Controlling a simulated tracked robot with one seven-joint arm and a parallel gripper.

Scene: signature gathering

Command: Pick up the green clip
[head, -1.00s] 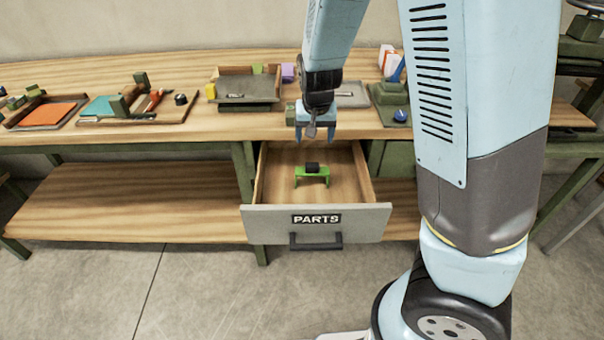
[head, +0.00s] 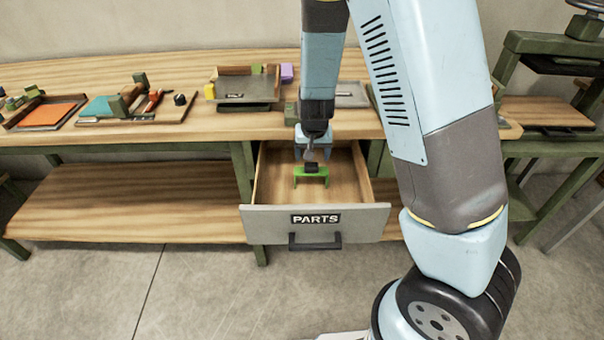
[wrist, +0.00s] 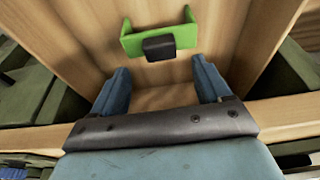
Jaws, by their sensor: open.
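The green clip (head: 298,174) lies in the open drawer (head: 265,190) marked PARTS, with a small black block (head: 311,168) at its middle. In the wrist view the green clip (wrist: 132,43) and its black block (wrist: 159,47) are at the top, just beyond my fingertips. My gripper (head: 313,156) is over the back part of the drawer, above and behind the clip. In the wrist view my gripper (wrist: 163,72) has its two blue fingers wide apart, with only drawer floor between them. The clip is apart from both fingers.
The drawer's wooden side walls (head: 362,175) stand close on both sides and its grey front (head: 262,226) faces me. On the bench (head: 220,122) above are a tray (head: 245,85) and an orange-lined tray (head: 47,113). The floor before the drawer is clear.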

